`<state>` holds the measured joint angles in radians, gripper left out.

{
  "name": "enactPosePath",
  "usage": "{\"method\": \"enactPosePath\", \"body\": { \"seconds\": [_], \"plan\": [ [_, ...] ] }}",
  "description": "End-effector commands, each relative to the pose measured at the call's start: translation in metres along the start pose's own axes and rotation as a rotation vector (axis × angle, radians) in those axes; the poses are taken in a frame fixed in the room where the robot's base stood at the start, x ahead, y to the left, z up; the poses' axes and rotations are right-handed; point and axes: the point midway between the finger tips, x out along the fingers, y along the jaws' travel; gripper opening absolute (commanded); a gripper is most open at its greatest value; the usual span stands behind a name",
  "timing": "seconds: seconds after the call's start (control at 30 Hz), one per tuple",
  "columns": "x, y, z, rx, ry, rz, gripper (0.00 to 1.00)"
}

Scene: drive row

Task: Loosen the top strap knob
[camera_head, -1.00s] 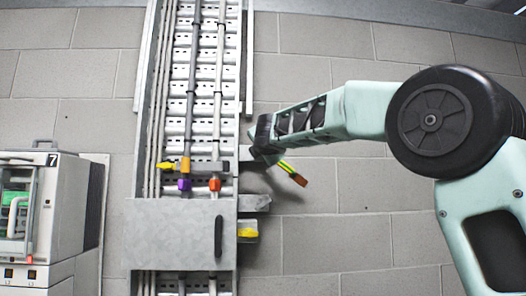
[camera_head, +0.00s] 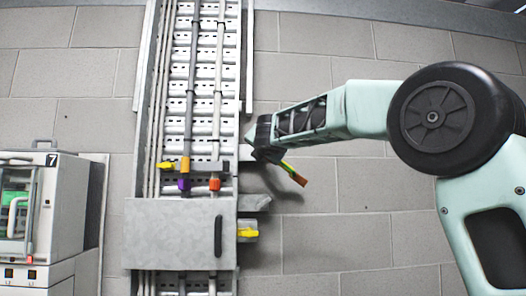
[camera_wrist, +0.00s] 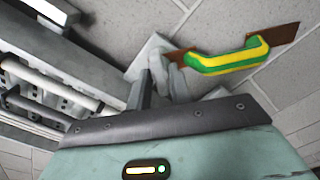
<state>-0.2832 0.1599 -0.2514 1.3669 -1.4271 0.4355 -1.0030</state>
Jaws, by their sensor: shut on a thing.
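The green and yellow strap (camera_head: 292,172) with copper-coloured ends slants down to the right from my gripper (camera_head: 258,150). In the wrist view the strap (camera_wrist: 230,60) has one bare copper end free and the other at my fingertips. My gripper (camera_wrist: 170,82) is shut in front of a light grey plate (camera_wrist: 147,53). Its fingers cover the top strap knob, so its shape and turn cannot be seen. A second yellow knob (camera_head: 247,233) sits on a lower plate at the tray's right side.
A vertical cable tray (camera_head: 203,110) with pipes and coloured clamps stands left of my gripper. A grey cover (camera_head: 172,234) with a black handle crosses it. A grey bracket (camera_head: 254,203) juts out below my gripper. A cabinet (camera_head: 62,220) marked 7 stands at left.

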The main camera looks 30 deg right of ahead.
Motion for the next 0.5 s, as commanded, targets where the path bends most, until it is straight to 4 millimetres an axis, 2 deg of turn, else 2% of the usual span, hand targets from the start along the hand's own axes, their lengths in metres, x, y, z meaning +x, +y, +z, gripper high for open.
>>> {"method": "enactPosePath", "body": {
  "seconds": [0.1, 0.13, 0.17, 0.5],
  "plan": [
    [0.0005, -0.0014, -0.0029, -0.002, 0.004, -0.003, 0.00],
    [0.0005, -0.0014, -0.0029, -0.002, 0.004, -0.003, 0.29],
    [0.0005, -0.0014, -0.0028, -0.002, 0.004, -0.003, 0.34],
    [-0.0030, -0.0008, -0.0017, 0.000, 0.001, 0.000, 0.34]
  ]
}}
